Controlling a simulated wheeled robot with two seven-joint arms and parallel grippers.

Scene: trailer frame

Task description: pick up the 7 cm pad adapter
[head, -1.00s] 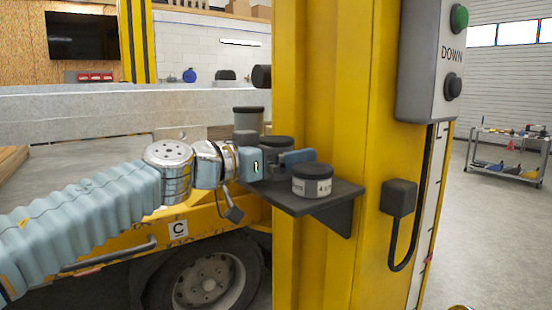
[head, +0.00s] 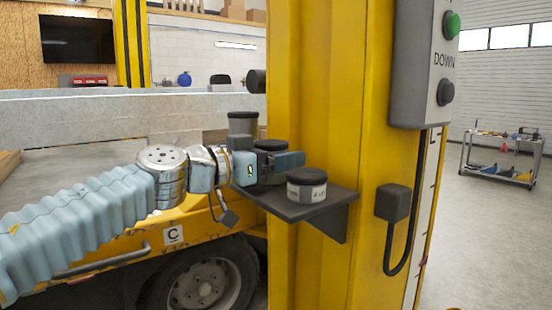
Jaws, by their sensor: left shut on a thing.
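Three round grey pad adapters with black tops are at a small dark shelf (head: 325,208) on the yellow post. The middle one (head: 270,146) is mostly hidden behind the fingers of my left gripper (head: 280,163); its black top shows above them. My left gripper comes in from the left and is shut on this middle adapter. I cannot tell whether it is clear of the shelf. The tallest adapter (head: 242,124) stands behind to the left. The shortest adapter (head: 306,187), with a pale label starting with 4, stands in front to the right. My right gripper is not in view.
The yellow post (head: 330,90) rises right behind the shelf. It carries a control box (head: 424,62) with a green button, and a small dark box (head: 392,202) with a cable. A wheel (head: 205,285) is below. A tool cart (head: 502,160) stands far right.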

